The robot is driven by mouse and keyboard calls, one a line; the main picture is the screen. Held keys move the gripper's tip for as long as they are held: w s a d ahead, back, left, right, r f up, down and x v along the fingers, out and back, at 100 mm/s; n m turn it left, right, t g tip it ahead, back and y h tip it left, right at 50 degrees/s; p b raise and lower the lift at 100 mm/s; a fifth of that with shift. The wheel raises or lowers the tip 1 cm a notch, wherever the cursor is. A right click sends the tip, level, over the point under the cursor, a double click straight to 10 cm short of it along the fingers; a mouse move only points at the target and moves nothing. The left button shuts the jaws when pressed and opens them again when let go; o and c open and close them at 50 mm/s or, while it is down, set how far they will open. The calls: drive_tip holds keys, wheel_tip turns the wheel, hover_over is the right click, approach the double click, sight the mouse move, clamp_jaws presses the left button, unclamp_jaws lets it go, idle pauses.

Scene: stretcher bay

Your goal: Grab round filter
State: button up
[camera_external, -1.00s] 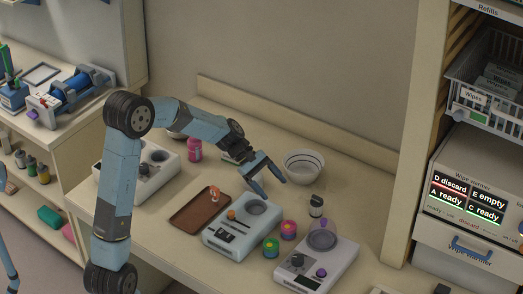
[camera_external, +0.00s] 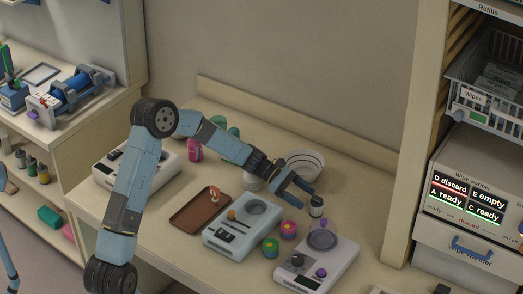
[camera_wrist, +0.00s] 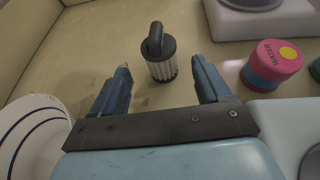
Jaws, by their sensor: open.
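The round filter (camera_wrist: 162,62) is a small white pleated cylinder with a black top and a black loop handle. It stands upright on the bench, and it also shows in the external view (camera_external: 316,207). My gripper (camera_wrist: 163,82) is open and empty. In the wrist view the filter stands beyond the fingertips, centred in the gap between them. In the external view my gripper (camera_external: 312,200) is close to the filter, reaching toward it from the left. I cannot tell whether a finger touches it.
A striped white bowl (camera_external: 305,163) sits just behind my gripper. A pink jar (camera_wrist: 272,65) marked WATER is right of the filter in the wrist view. A device with a round plate (camera_external: 322,240) stands in front. A brown tray (camera_external: 190,222) lies left.

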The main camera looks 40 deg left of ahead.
sight(321, 214)
drive_tip(key=shift+x, duration=4.1)
drive_tip(key=shift+c, duration=0.2)
drive_tip(key=c, duration=1)
drive_tip(key=shift+o, duration=0.2)
